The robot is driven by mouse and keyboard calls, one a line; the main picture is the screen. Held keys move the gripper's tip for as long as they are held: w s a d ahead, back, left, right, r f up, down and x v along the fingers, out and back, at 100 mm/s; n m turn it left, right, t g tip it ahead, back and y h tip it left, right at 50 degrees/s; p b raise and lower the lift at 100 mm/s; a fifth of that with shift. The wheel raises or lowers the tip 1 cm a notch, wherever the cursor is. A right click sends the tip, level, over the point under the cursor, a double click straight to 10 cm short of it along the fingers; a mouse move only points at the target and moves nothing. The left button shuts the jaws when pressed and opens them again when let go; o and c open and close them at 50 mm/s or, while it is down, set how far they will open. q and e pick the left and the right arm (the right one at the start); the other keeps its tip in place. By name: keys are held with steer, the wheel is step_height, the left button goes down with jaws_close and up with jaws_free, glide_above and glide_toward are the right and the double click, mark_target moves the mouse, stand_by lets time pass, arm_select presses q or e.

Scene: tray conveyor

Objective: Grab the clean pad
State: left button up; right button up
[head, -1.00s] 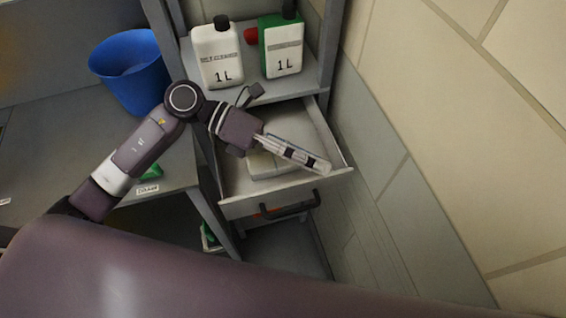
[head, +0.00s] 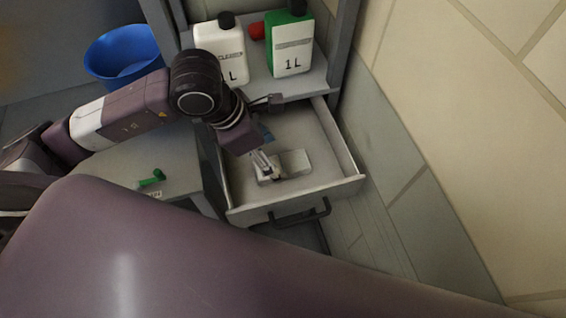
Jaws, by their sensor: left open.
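A pale grey-white pad (head: 294,163) lies flat on the floor of the open drawer (head: 330,188). My left gripper (head: 269,176) reaches down into the drawer, with its fingers at the left end of the pad. The gripper is open. The fingers cover part of the pad's left end, and I cannot tell whether they touch it. A small blue thing (head: 267,136) shows in the drawer behind the gripper. My right gripper is not in view.
A white bottle (head: 232,52) and a green bottle (head: 290,42) stand on the shelf above the drawer, with a red thing (head: 257,30) between them. A blue bucket (head: 124,55) and a green object (head: 152,178) are on the left table. A tiled wall bounds the right.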

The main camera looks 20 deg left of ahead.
mark_target(281, 165)
arm_select(q)
steer(key=p+x, duration=0.1)
steer(key=x, duration=0.3)
steer(key=shift+s+a, duration=0.1)
steer(key=shift+a, duration=0.1)
steer(key=shift+d+f, duration=0.2)
steer(key=shift+f, duration=0.3)
steer(key=c, duration=1.1)
steer(key=shift+c, duration=0.2)
steer(key=shift+r, duration=0.1)
